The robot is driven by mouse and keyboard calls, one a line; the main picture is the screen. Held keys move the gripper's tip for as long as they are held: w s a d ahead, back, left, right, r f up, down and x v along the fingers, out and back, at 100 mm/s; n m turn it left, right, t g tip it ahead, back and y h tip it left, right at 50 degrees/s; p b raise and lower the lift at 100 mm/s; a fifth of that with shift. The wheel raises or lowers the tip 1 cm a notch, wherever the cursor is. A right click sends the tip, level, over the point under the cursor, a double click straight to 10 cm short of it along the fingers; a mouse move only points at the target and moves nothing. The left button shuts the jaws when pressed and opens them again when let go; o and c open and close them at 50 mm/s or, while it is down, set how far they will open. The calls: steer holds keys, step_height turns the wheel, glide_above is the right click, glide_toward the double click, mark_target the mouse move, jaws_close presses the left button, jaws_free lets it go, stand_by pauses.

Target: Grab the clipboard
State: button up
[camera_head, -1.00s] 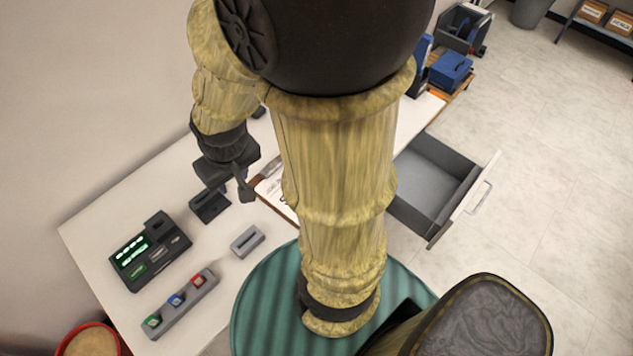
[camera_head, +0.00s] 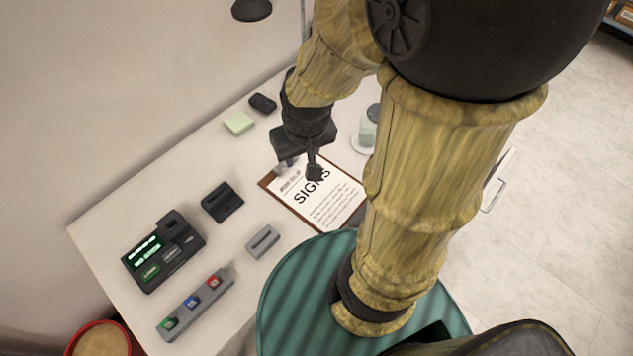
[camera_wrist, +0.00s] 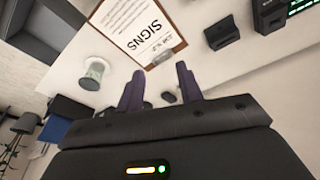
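The clipboard (camera_head: 335,226) lies flat on the white table, a brown board with a white sheet headed "SIGNS". My arm hides part of its right side in the head view. My gripper (camera_head: 300,168) is above its upper-left end, where the clip sits. In the wrist view the clipboard (camera_wrist: 137,32) is at the top, beyond the fingertips. My gripper (camera_wrist: 160,82) shows its two dark fingers spread apart with nothing between them. The gap between fingers and board cannot be judged exactly.
A dark device with green displays (camera_head: 163,250), a block with coloured buttons (camera_head: 195,303), a black holder (camera_head: 222,202) and a grey slotted block (camera_head: 262,241) stand left of the clipboard. A green pad (camera_head: 239,123) and a glass-like container (camera_head: 368,130) are farther back.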

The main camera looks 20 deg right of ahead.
steer(key=shift+o, duration=0.2)
steer(key=o, duration=0.3)
steer(key=w+f+m+g+b, duration=0.1)
steer(key=w+f+m+b, duration=0.1)
steer(key=w, duration=0.4)
steer(key=w+d+f+m+b, duration=0.1)
steer(key=w+f+m+b, duration=0.1)
steer(key=w+f+m, duration=0.3)
steer(key=w+f+m+g+b, duration=0.1)
steer(key=w+f+m+b, duration=0.1)
steer(key=w+m, duration=0.4)
steer(key=shift+w+d+f+g, duration=0.15)
steer(key=shift+w+d+f, duration=0.05)
steer(key=shift+w+f, duration=0.25)
steer(key=shift+w+d+f+g, duration=0.15)
steer(key=shift+w+f, duration=0.3)
step_height(320, 180, down, 12)
steer(key=shift+a+f, duration=0.1)
steer(key=shift+a, duration=0.05)
